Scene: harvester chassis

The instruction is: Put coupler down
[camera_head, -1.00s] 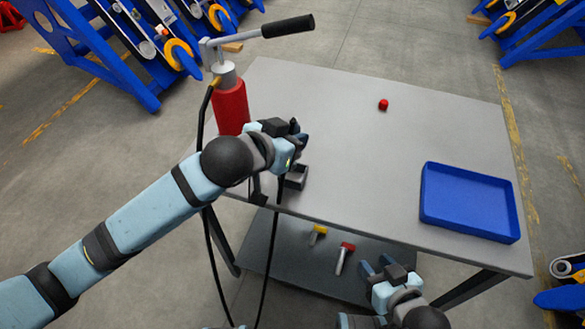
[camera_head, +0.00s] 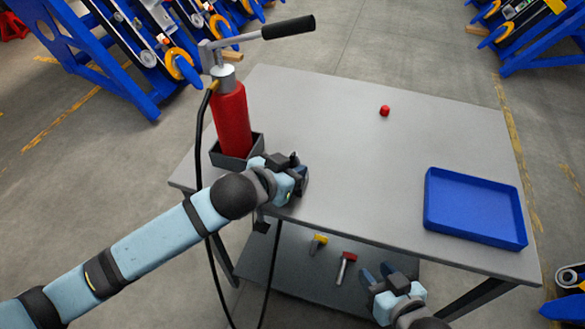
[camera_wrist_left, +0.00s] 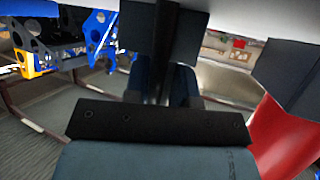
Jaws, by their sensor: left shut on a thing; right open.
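My left gripper (camera_head: 299,180) is low at the front left edge of the grey table (camera_head: 345,150), just right of the red pump (camera_head: 233,118). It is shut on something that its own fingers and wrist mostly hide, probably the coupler. A black hose (camera_head: 271,265) rises from below the table edge towards this gripper. In the left wrist view the left fingers (camera_wrist_left: 165,88) close around a dark upright piece; its shape is unclear. I cannot tell whether the held thing touches the table. My right gripper (camera_head: 378,275) is open and empty in front of the table, near the lower shelf.
The pump stands in a dark holder (camera_head: 226,160), its handle (camera_head: 287,27) reaching right. A blue tray (camera_head: 475,240) lies at the right, and a small red piece (camera_head: 384,111) near the back. The table's middle is clear. Yellow and red-headed tools (camera_head: 345,266) lie on the shelf.

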